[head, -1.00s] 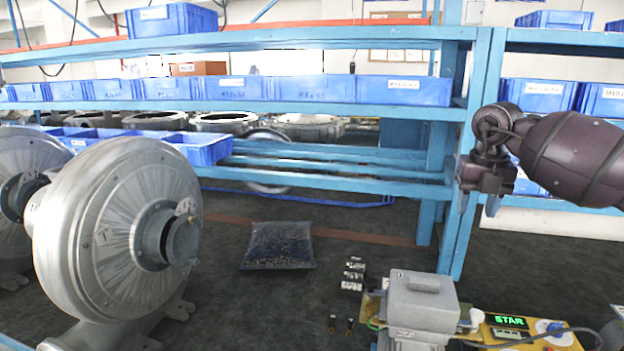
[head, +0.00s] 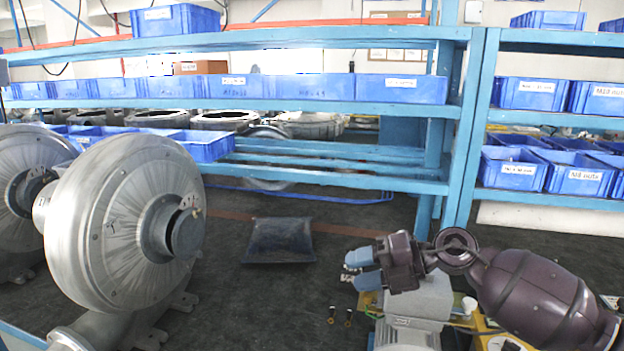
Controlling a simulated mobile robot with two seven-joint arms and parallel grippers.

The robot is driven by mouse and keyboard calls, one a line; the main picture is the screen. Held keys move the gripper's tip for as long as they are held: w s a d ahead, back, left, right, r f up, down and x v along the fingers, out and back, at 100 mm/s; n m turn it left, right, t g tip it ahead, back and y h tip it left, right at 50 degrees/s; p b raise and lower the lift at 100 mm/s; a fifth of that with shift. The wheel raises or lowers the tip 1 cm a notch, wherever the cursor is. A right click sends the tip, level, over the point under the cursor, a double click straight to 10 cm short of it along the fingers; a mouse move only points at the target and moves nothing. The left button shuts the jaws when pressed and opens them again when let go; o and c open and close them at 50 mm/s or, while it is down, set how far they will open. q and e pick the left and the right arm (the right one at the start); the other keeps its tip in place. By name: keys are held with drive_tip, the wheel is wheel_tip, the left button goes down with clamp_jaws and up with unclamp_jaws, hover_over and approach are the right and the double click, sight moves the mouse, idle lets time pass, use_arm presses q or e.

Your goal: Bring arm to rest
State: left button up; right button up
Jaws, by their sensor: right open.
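My right arm comes in from the right in the head view. Its dark purple gripper (head: 360,268) points left, with blue-grey fingertips apart and nothing seen between them. In the picture it lies over the upper part of the grey motor unit (head: 410,330) and hides part of it; I cannot tell the gap between them. My left gripper is not in view.
Large silver blowers (head: 130,230) stand at the left. A dark bag (head: 279,240) lies on the dark bench surface, with two small fittings (head: 340,316) nearer. A blue shelf rack (head: 300,105) with blue bins (head: 403,88) stands behind. Bare surface lies around the bag.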

drive_tip(key=s+d+f+m+t+h, duration=0.5)
drive_tip(key=d+m+t+h, duration=0.2)
drive_tip(key=m, duration=0.8)
drive_tip(key=s+d+f+m+t+h, duration=0.45)
drive_tip(key=d+m+t+h, duration=0.25)
drive_tip(key=m, duration=0.7)
drive_tip(key=s+d+f+m+g, duration=0.2)
drive_tip(key=s+f+g, duration=0.2)
drive_tip(key=s, duration=0.4)
drive_tip(key=s+d+f+m+g+h, duration=0.1)
drive_tip(key=s+f+m+g, duration=0.1)
drive_tip(key=s+f+g, duration=0.45)
drive_tip(key=s+d+f+m+g, duration=0.2)
drive_tip(key=s, duration=0.7)
drive_tip(key=w+f+t+b, duration=0.2)
drive_tip(key=f+b, duration=0.1)
drive_tip(key=f, duration=0.4)
drive_tip(key=w+f+t+b, duration=0.2)
drive_tip(key=f+t+b, duration=0.1)
drive_tip(key=f, duration=0.4)
drive_tip(key=w+f+n+t+b, duration=0.1)
drive_tip(key=f+b, duration=0.3)
drive_tip(key=f, duration=0.4)
drive_tip(key=shift+w+a+t+y, duration=0.25)
drive_tip(key=shift+w+t+y, duration=0.2)
drive_tip(key=shift+t, duration=0.2)
